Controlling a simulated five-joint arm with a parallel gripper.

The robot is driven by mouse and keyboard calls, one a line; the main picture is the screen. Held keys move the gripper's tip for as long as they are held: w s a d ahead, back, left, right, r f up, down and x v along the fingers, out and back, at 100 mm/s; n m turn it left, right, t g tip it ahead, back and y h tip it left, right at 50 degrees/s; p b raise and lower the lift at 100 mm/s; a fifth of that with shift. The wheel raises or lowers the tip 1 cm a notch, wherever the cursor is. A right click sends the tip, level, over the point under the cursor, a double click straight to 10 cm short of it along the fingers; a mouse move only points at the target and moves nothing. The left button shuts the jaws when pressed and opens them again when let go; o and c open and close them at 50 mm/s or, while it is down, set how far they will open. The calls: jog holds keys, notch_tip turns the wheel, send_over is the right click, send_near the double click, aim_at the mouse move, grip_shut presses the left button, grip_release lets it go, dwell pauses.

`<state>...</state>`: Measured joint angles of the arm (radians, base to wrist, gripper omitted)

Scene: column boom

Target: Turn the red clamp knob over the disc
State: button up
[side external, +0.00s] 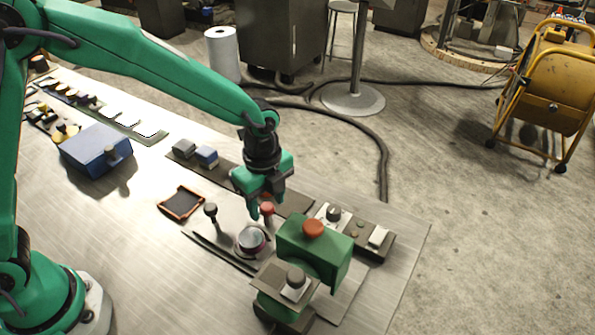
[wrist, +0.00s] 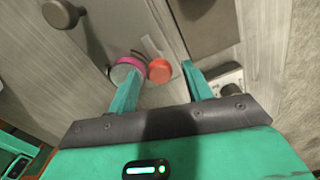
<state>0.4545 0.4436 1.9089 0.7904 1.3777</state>
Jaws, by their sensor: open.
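A small red knob (side external: 267,209) stands just behind the round disc (side external: 251,240) on the workbench in the side view. The wrist view shows the red knob (wrist: 159,70) close beside the pink-rimmed disc (wrist: 126,68). My gripper (side external: 265,202) is open and points down at the red knob. In the wrist view my gripper (wrist: 161,72) has one finger on each side of the knob in the picture. I cannot tell whether the fingertips reach down to its height. No contact shows, and the knob's lower part is hidden.
A green housing with an orange-red top button (side external: 313,228) stands right of the disc. A dark knob (side external: 210,210) stands left of it. A control strip (side external: 378,237), a blue box (side external: 97,150) and an orange-rimmed tray (side external: 181,203) are also on the bench.

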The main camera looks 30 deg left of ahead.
jog(key=shift+f, duration=0.25)
jog(key=c, duration=1)
